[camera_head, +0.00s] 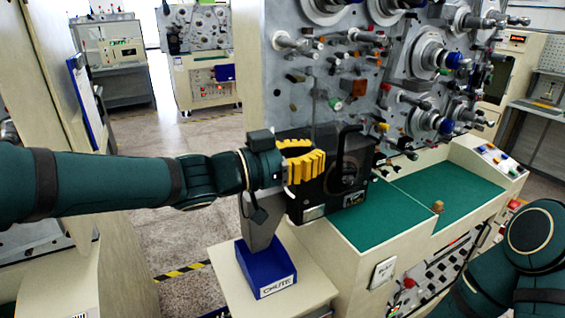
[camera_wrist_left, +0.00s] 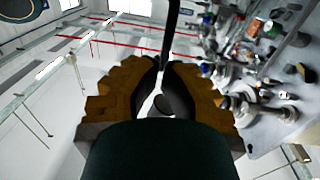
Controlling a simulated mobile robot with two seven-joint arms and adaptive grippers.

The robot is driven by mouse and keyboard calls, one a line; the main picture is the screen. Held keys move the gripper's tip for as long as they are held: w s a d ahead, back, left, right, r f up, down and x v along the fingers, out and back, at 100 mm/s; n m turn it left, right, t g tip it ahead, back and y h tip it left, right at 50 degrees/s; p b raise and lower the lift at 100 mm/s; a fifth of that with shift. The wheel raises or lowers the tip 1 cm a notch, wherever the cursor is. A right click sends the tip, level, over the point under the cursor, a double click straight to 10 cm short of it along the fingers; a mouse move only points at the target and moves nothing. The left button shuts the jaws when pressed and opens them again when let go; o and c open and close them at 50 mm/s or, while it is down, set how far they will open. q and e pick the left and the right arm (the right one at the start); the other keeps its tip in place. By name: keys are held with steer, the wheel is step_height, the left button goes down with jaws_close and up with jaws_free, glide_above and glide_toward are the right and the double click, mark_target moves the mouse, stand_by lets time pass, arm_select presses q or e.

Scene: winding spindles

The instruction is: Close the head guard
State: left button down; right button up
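The head guard appears to be the black, box-like housing (camera_head: 347,183) on the near left end of the machine, with an upright curved black bar on it. I cannot tell how far it stands open. My left gripper (camera_head: 318,160) has yellow ribbed fingers and is just left of the housing, partly hiding it. In the left wrist view its fingers (camera_wrist_left: 164,72) are apart, and a thin black bar (camera_wrist_left: 172,28) shows beyond the tips. I see no firm hold on it. My right gripper is out of view; only part of my right arm shows at the lower right.
The spindle panel (camera_head: 345,60) with several spindles and knobs rises behind the green machine top (camera_head: 365,222). A small brown knob (camera_head: 437,207) stands on that top. A blue chute bin (camera_head: 262,272) sits on a cream stand below my left wrist. The aisle floor at left is open.

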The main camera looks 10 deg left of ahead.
mark_target(360, 145)
arm_select(q)
steer(key=shift+x, duration=2.2)
